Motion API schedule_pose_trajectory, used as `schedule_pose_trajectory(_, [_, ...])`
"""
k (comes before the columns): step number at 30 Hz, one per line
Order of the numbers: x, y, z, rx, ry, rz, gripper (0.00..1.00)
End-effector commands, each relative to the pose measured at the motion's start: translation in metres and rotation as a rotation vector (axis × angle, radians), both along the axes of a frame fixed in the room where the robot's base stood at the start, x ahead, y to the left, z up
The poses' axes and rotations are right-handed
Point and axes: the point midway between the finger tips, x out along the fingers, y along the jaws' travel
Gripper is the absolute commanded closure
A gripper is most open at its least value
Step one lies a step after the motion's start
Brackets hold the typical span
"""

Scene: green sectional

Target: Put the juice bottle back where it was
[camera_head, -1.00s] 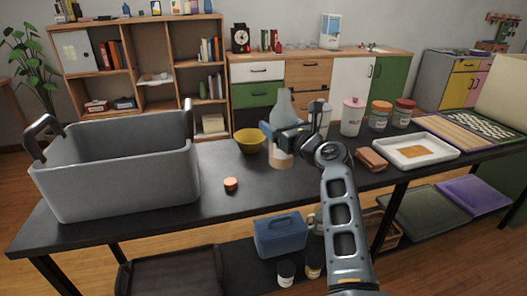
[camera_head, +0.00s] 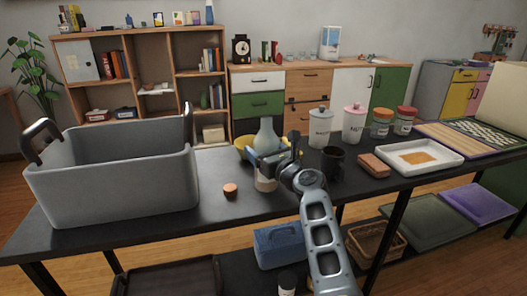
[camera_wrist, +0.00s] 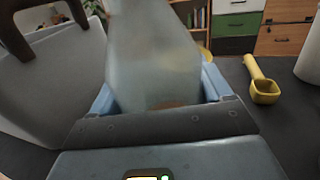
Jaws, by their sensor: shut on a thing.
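The juice bottle (camera_head: 267,136) is a pale, cloudy bottle with a narrow neck and a pinkish-orange lower part. My gripper (camera_head: 267,160) is shut around its middle and holds it about upright over the black table (camera_head: 180,226). I cannot tell whether its base touches the tabletop. In the wrist view the bottle (camera_wrist: 152,55) stands between the blue jaws (camera_wrist: 165,105), and its top is cut off by the frame edge.
A big grey bin (camera_head: 115,185) stands at the left. An orange lid (camera_head: 231,190) lies left of the bottle; a yellow bowl (camera_head: 241,151) is just behind. A dark mug (camera_head: 334,163), jars (camera_head: 320,128) and a white tray (camera_head: 420,155) are to the right. A yellow scoop (camera_wrist: 262,85) shows in the wrist view.

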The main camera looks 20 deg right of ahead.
Motion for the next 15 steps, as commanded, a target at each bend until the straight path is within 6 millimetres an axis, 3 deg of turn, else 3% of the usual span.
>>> schedule_pose_trajectory(2, [0.0001,-0.0001,-0.0019,0.000,-0.001,0.000,0.73])
schedule_pose_trajectory(3, [0.0000,0.0000,-0.0026,0.000,0.000,0.000,0.20])
schedule_pose_trajectory(9, [-0.0001,-0.0001,-0.0022,0.000,0.001,0.000,0.01])
schedule_pose_trajectory(15, [-0.0001,-0.0001,-0.0019,0.000,0.000,0.000,0.00])
